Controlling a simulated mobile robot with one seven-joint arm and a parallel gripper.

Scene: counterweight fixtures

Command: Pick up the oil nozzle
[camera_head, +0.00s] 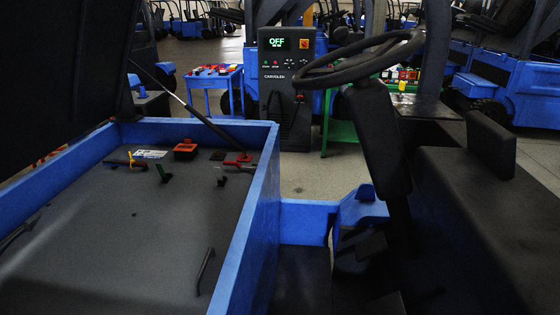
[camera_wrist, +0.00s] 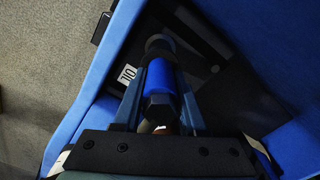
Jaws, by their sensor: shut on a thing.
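In the wrist view, the oil nozzle (camera_wrist: 157,77) is a blue cylinder with a dark round end at the top and a dark faceted end towards me. My gripper (camera_wrist: 163,65) has one finger on each side of the blue part and is shut on it. I cannot make out the nozzle or my gripper in the head view.
Blue walls (camera_wrist: 275,60) stand close on both sides of my gripper. In the head view are a steering wheel (camera_head: 358,62), a black seat (camera_head: 465,215), an open blue-rimmed compartment (camera_head: 262,185) and a charger (camera_head: 285,85). Grey floor (camera_head: 320,177) lies between.

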